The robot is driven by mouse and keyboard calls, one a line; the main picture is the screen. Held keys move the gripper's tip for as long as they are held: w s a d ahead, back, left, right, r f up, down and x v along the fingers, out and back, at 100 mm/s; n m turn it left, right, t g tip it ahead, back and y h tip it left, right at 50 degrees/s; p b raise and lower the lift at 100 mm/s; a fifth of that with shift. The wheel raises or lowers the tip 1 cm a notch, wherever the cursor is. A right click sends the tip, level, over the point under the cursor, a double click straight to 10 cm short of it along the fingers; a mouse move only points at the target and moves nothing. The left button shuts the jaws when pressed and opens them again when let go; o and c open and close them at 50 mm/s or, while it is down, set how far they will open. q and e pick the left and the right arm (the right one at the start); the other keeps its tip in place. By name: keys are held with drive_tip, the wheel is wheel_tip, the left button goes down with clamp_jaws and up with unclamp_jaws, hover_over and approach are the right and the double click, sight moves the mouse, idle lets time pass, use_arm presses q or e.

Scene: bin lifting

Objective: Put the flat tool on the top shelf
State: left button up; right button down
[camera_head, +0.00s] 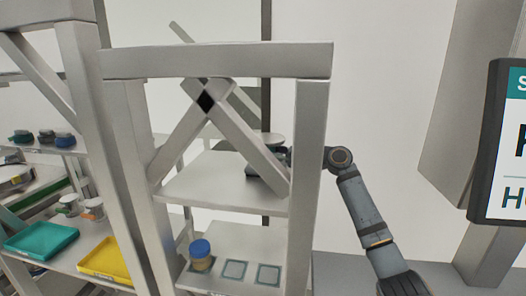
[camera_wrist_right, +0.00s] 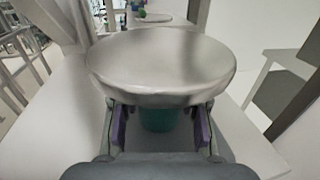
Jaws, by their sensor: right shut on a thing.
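The flat tool (camera_wrist_right: 160,66) is a wide, pale grey disc with a teal part under it, seen in the right wrist view. My right gripper (camera_wrist_right: 160,128) is shut on it, with a purple-padded finger on each side of the teal part. In the head view my right arm reaches in from the right to the upper shelf board (camera_head: 205,182) of the grey rack. There the gripper is mostly hidden behind the rack's brace and post. The disc looks level above the board; I cannot tell whether it touches. My left gripper is not in view.
The rack's right post (camera_head: 308,150) and slanted brace (camera_head: 250,150) stand close to my right gripper. A blue-lidded jar (camera_head: 201,262) stands on the lower board (camera_head: 250,242) beside square marks. Teal (camera_head: 40,241) and yellow (camera_head: 104,260) trays lie at left. The upper board's left part is clear.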

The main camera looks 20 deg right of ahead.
drive_tip(key=shift+r, duration=0.15)
drive_tip(key=c, duration=1.4)
unclamp_jaws()
drive_tip(key=o, duration=0.6)
drive_tip(key=shift+s+a, duration=0.1)
drive_tip(key=shift+s, duration=0.05)
drive_tip(key=shift+c, duration=0.2)
drive_tip(key=shift+s+d+f+b, duration=0.15)
drive_tip(key=shift+d+f+b, duration=0.05)
drive_tip(key=shift+d+b, duration=0.1)
drive_tip(key=b+v, duration=0.6)
drive_tip(key=v, duration=0.5)
drive_tip(key=shift+s+r, duration=0.15)
